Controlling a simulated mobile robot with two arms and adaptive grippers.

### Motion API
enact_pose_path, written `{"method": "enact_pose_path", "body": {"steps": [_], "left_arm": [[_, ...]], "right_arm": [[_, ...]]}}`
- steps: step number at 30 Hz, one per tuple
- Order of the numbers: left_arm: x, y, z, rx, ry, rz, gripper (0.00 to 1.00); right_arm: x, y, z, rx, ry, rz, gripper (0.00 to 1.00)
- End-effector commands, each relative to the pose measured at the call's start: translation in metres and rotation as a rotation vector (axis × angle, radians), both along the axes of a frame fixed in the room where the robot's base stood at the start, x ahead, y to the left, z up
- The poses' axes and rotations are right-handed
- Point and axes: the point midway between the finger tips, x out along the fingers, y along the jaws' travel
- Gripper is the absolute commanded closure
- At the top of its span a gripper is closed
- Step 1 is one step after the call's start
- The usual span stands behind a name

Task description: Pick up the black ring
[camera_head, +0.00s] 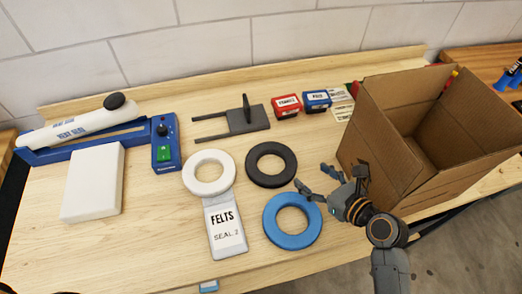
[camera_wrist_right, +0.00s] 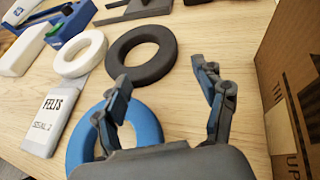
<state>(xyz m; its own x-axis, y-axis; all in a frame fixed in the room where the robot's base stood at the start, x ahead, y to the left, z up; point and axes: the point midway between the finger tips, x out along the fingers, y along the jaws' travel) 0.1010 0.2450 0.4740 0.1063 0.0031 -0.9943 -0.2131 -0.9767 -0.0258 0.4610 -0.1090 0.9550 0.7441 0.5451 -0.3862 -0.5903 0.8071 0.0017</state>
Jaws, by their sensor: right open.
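The black ring (camera_head: 271,150) lies flat on the wooden bench, right of the white ring (camera_head: 191,174) and behind the blue ring (camera_head: 270,225). My right gripper (camera_head: 314,180) is open and empty, near the blue ring's right side and to the front right of the black ring. In the right wrist view the black ring (camera_wrist_right: 142,41) lies beyond the open fingers (camera_wrist_right: 165,95). There the left finger covers part of the blue ring (camera_wrist_right: 80,148). My left gripper is not in view.
An open cardboard box (camera_head: 395,165) stands close to the right of my right gripper. A felts packet (camera_head: 225,228) lies in front of the white ring. A grey stand (camera_head: 240,121), a red box (camera_head: 287,107) and a blue box (camera_head: 317,101) are behind the rings. A heat sealer (camera_head: 88,135) stands at the left.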

Motion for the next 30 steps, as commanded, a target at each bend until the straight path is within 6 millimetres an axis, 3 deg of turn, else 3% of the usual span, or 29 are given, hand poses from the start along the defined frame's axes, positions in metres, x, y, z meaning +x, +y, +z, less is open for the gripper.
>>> {"method": "enact_pose_path", "body": {"steps": [7, 14, 21, 30], "left_arm": [[-0.008, 0.000, 0.003, 0.000, 0.010, 0.000, 0.60], [-0.026, -0.017, 0.003, -0.019, 0.037, 0.000, 0.60], [-0.018, -0.013, 0.005, -0.014, 0.027, -0.002, 0.60], [-0.008, -0.009, 0.010, -0.010, 0.010, 0.001, 0.60]], "right_arm": [[0.027, 0.020, -0.013, 0.000, -0.001, 0.002, 0.29], [0.057, 0.041, -0.029, 0.000, 0.000, 0.001, 0.29], [0.069, 0.049, -0.035, -0.002, 0.000, 0.003, 0.29], [0.101, 0.065, -0.048, -0.002, 0.001, 0.002, 0.29]]}}
